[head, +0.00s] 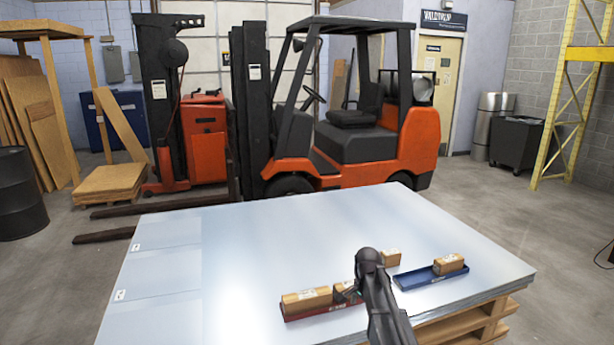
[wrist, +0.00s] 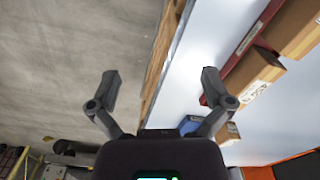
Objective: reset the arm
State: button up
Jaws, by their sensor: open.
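My gripper (wrist: 160,75) is open and empty in the wrist view, its two fingers wide apart. Between them show the floor and the edge of the metal-topped table (wrist: 188,70). In the head view my dark arm stands over the table's front part and hides some of what is behind it; the fingers are hard to make out there.
On the table (head: 250,240) a red tray (head: 322,312) holds cardboard boxes (head: 306,300). A blue tray (head: 415,280) holds one box (head: 448,263). Another box (head: 391,257) is behind my arm. A forklift (head: 345,150) stands beyond. The table's left half is clear.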

jog(key=s+n, duration=1)
jog(key=s, duration=1.2)
jog(key=shift+n, duration=0.4)
